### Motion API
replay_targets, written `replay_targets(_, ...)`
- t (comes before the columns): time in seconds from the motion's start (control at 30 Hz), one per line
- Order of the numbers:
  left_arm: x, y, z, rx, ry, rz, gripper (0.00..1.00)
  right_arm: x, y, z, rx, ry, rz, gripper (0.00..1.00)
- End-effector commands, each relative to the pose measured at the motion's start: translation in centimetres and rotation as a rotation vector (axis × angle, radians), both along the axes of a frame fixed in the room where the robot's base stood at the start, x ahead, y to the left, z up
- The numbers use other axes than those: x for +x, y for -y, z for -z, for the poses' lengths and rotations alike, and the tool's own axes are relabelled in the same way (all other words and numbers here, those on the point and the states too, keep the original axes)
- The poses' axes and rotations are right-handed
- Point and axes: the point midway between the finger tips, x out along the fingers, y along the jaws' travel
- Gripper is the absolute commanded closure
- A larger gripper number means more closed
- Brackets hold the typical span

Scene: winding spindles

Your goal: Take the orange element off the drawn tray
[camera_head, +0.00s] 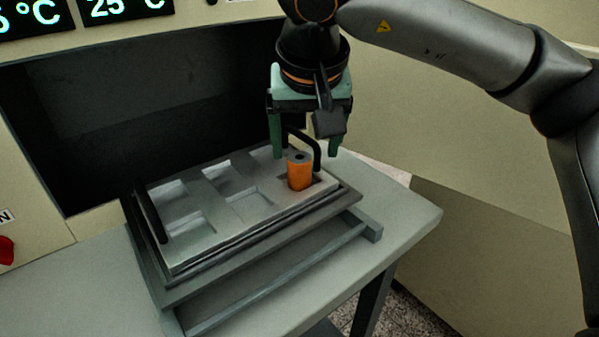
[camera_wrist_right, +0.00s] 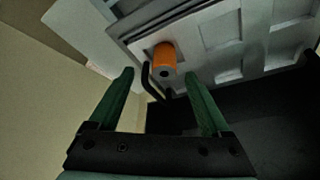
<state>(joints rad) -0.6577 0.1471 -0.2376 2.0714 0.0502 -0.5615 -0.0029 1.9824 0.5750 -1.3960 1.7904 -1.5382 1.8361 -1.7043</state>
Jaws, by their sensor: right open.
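The orange element (camera_head: 299,172) is a short upright cylinder with a dark hole in its top. It stands in a pocket at the right end of the grey tray (camera_head: 207,239), which is drawn out onto the table. My right gripper (camera_head: 306,152) has green fingers pointing down, open, with nothing between them. It is above and just behind the orange element. In the right wrist view the orange element (camera_wrist_right: 164,58) lies beyond the tips of the open right gripper (camera_wrist_right: 160,75), apart from them. My left gripper is not in view.
Black handles stand at the tray's left end (camera_head: 151,211) and right end (camera_head: 314,143), the right one close to the element and fingers. The tray's other pockets look empty. A dark chamber opening (camera_head: 150,100) lies behind. The table (camera_head: 410,215) is clear at right.

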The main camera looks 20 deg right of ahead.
Motion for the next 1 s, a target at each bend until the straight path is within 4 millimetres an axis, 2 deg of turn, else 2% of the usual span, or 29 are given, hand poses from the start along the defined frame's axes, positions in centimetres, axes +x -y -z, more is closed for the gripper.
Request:
replay_targets(0.3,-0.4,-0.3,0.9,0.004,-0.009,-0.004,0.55,2.2,-0.1,3.9,0.000,-0.003,0.001,0.19)
replay_targets(0.6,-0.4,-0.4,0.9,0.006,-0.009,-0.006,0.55,2.5,-0.1,4.4,0.000,-0.001,0.000,0.19)
replay_targets(1.0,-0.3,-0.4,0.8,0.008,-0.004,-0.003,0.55,2.4,-0.1,4.3,0.001,-0.001,0.001,0.62)
